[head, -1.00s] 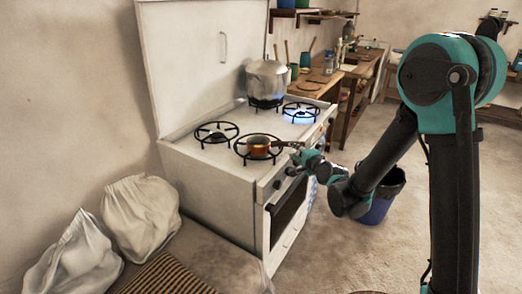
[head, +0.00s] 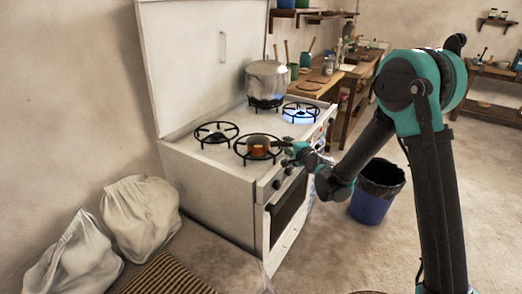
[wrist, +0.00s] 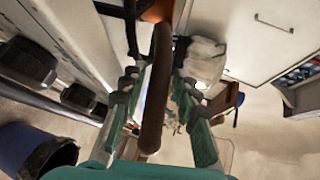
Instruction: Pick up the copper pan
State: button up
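The copper pan (head: 259,147) sits at the front burner of the white stove, close to the camera in the head view. Its dark rim looks tilted, but I cannot tell how far. My gripper (head: 289,151) is at its handle, over the stove's right edge. In the wrist view, the brown handle (wrist: 155,95) runs lengthwise between the fingers of my gripper (wrist: 157,78), with a thin gap on both sides. The fingers look open around it. Only a bit of the copper body (wrist: 158,10) shows at the top there.
A grey pot (head: 267,80) stands on the back burner. A burner on the right (head: 301,112) has a blue flame. A blue bin (head: 374,200) stands on the floor right of the stove. White sacks (head: 141,216) lie at the left. Open floor is at the right.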

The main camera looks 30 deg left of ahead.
grip_shut()
dwell(0.3)
